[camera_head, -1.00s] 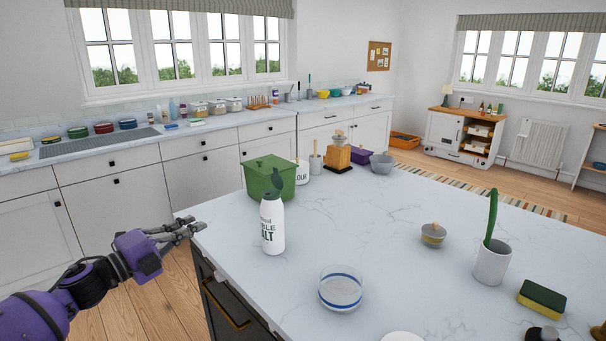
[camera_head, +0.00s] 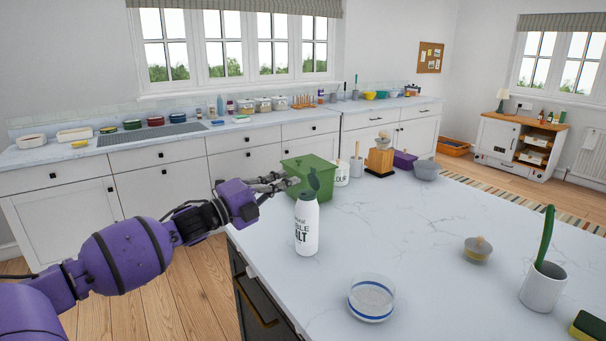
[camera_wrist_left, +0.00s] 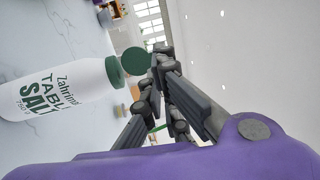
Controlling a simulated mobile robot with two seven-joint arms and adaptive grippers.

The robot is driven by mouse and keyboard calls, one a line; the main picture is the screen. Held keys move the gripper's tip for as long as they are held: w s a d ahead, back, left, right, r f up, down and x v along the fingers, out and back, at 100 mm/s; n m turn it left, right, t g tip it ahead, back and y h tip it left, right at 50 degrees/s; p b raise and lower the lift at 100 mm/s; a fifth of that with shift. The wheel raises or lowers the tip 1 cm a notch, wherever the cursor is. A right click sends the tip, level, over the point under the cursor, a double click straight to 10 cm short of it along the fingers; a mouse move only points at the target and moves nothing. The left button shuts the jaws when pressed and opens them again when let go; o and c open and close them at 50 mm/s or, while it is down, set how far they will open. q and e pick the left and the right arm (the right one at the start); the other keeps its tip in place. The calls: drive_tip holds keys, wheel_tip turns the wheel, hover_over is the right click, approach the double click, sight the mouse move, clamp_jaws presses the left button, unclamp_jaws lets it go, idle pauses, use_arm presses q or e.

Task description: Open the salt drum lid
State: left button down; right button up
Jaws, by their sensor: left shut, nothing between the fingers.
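The salt drum (camera_head: 307,230) is a white bottle with "SALT" lettering, upright near the island's left edge. Its round green lid (camera_head: 313,179) stands raised and tilted up from the green neck. In the left wrist view the drum (camera_wrist_left: 55,92) lies sideways in the picture, and the lid (camera_wrist_left: 135,61) shows as a green disc angled away from the neck ring. My left gripper (camera_head: 291,182) is shut and empty, with its fingertips close to the lid on its left side; I cannot tell whether they touch. My right gripper is not in view.
A green bin (camera_head: 297,172) stands just behind the drum and gripper. A glass bowl with a blue band (camera_head: 371,298) stands in front. A flour canister (camera_head: 341,172) and a wooden grinder (camera_head: 380,160) are farther back.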

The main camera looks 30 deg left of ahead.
sight(312, 168)
use_arm(q)
drive_tip(key=x, duration=0.5)
drive_tip(key=shift+w+d, duration=0.1)
drive_tip(key=shift+w, duration=0.25)
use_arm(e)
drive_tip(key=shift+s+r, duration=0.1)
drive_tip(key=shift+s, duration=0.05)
